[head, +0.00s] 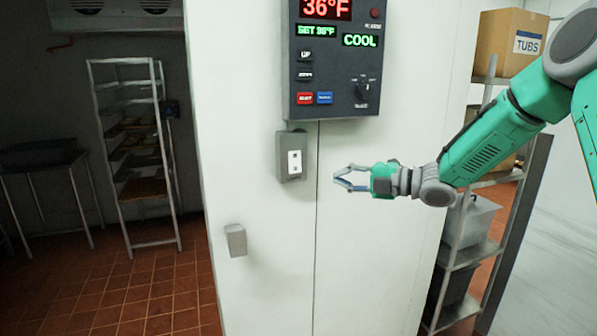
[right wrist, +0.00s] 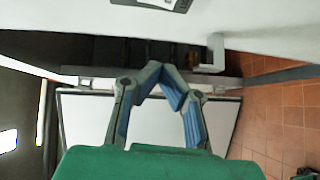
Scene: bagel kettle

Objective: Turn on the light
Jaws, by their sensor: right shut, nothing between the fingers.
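The light switch (head: 294,163) is a white plate with dark markings on a grey box, fixed to the white wall below the control panel. I cannot tell its on or off position. My right gripper (head: 337,179) is to the right of the switch box and slightly lower, apart from it in the picture. Its fingers are shut and hold nothing; in the right wrist view the fingertips (right wrist: 156,68) come together. My left gripper is not in view.
A dark control panel (head: 335,60) reading 36°F and COOL hangs above the switch. A small grey box (head: 235,240) sits lower left on the wall. A dim room with a tray rack (head: 135,150) lies left. Shelves with a TUBS carton (head: 510,40) stand right.

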